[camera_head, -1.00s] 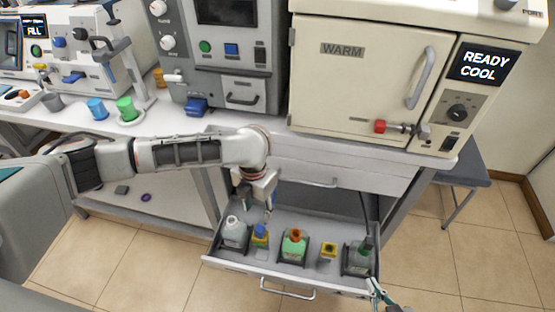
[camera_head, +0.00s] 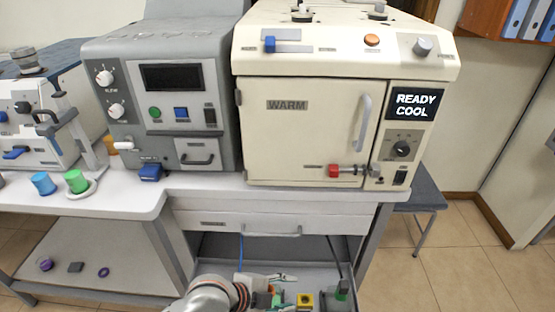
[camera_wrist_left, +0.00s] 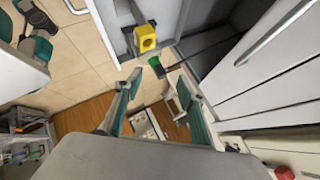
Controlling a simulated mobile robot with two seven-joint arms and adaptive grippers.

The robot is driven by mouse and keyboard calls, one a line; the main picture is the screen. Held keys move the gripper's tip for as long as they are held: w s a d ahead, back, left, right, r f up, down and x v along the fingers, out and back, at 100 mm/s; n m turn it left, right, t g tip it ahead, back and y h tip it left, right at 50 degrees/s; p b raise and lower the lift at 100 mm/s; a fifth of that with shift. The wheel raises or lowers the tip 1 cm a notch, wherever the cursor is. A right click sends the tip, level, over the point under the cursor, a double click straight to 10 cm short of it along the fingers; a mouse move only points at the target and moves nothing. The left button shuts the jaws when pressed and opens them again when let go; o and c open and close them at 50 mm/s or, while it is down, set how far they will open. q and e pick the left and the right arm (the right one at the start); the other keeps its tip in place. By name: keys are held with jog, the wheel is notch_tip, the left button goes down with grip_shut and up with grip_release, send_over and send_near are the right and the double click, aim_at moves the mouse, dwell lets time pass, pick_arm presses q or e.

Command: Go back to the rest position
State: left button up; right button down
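My left gripper (camera_head: 280,284) is low in the head view, over the open drawer (camera_head: 222,270), its fingers pointing right. In the left wrist view its fingers (camera_wrist_left: 160,84) stand apart with nothing held between them. A yellow container (camera_head: 305,300) and a dark green-capped bottle (camera_head: 342,292) stand in the drawer. In the wrist view the yellow container (camera_wrist_left: 147,38) and the green cap (camera_wrist_left: 155,61) lie beyond the fingertips. The arm hides the drawer's left part. A teal-edged part at the wrist view's upper left may be my right arm; its fingers are not clear.
The oven marked WARM (camera_head: 310,130) stands on the bench with its door shut and its display reading READY COOL. A grey instrument (camera_head: 175,100) stands left of it. A stool (camera_head: 420,190) stands at right.

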pick_arm(q)
jog(key=s+a+f+n+t+y, duration=0.2)
jog(key=s+a+f+n+t, duration=0.1)
jog(key=a+n, duration=0.5)
jog(key=s+a+f+n+t+y, duration=0.3)
jog(key=s+a+n, duration=0.2)
jog(key=a+n, duration=0.4)
jog(key=a, duration=0.5)
jog(key=shift+s+a, duration=0.25)
jog(key=shift+s, duration=0.1)
